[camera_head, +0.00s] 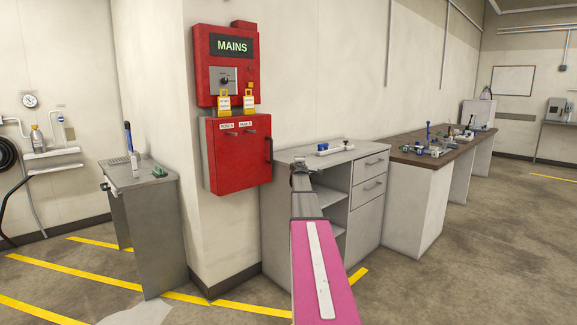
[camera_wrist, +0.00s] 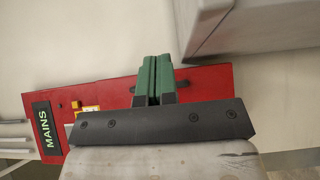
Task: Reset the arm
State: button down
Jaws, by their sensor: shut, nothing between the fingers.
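My arm reaches forward from the bottom of the head view, with a pink link and grey links beyond it. My gripper (camera_head: 299,167) is at its far end, in front of the grey cabinet and to the right of the red mains box. In the wrist view my gripper's green fingers (camera_wrist: 152,78) are pressed together, with nothing between them. The red mains box (camera_wrist: 110,95) lies behind them there, turned on its side. I cannot tell how far the fingertips are from the cabinet.
The red mains box (camera_head: 226,70) hangs on the wall with yellow tags. The grey cabinet (camera_head: 367,215) has drawers and open shelves. A worktop (camera_head: 405,157) with several tools stands at right. A small grey stand (camera_head: 150,225) is at left. Floor at right (camera_head: 480,260) is clear.

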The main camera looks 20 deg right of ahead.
jog(key=s+a+f+m+g+y, duration=0.1)
jog(key=s+a+f+m+g, duration=0.35)
jog(key=s+a+f, duration=0.7)
jog(key=s+a+f+m+g+y, duration=0.2)
jog(key=s+a+f+m+g, duration=0.25)
jog(key=s+a+f, duration=0.7)
jog(key=s+a+f+m+g+y, duration=0.1)
jog(key=s+a+f+g, duration=0.1)
jog(key=s+a+f, duration=0.2)
jog(key=s+a+f+m+g+y, duration=0.1)
jog(key=s+a+f, duration=0.3)
jog(key=s+a, duration=0.6)
jog(key=s+a+f+m+g+y, duration=0.1)
jog(key=s+a+f+g+y, duration=0.2)
jog(key=s+a+f, duration=0.2)
jog(key=s+a, duration=0.2)
jog(key=shift+s+a+g, duration=0.25)
jog(key=shift+s+g, duration=0.05)
jog(key=shift+g, duration=0.1)
jog(key=shift+f, duration=0.1)
